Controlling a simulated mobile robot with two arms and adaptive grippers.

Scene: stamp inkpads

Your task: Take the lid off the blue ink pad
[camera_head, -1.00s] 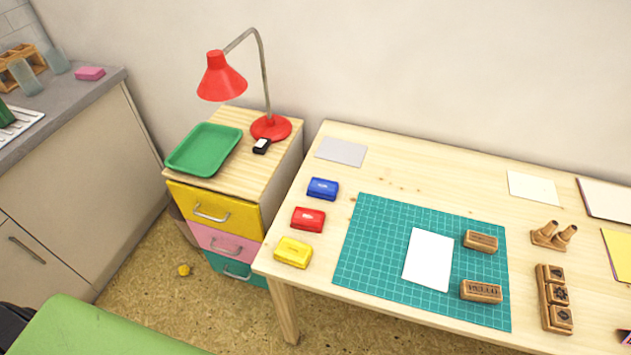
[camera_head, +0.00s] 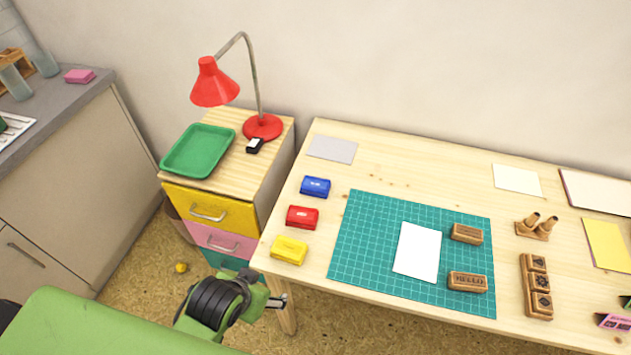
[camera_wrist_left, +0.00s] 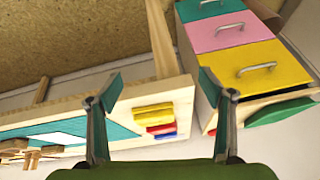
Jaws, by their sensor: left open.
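The blue ink pad (camera_head: 315,187) sits on the left part of the wooden table, with its lid on. The red ink pad (camera_head: 302,217) and the yellow ink pad (camera_head: 289,250) lie in a column in front of it. My left gripper (camera_head: 279,301) is low in front of the table's left front corner, well apart from the pads. In the left wrist view its two fingers (camera_wrist_left: 163,90) are spread with nothing between them. The blue pad (camera_wrist_left: 167,136) shows there as a thin strip beyond the red and yellow ones. My right gripper is not in view.
A green cutting mat (camera_head: 365,225) with white paper and wooden stamps lies right of the pads. A drawer cabinet (camera_head: 250,190) with a red lamp (camera_head: 263,127) and green tray (camera_head: 165,163) stands left of the table. Bare wood surrounds the blue pad.

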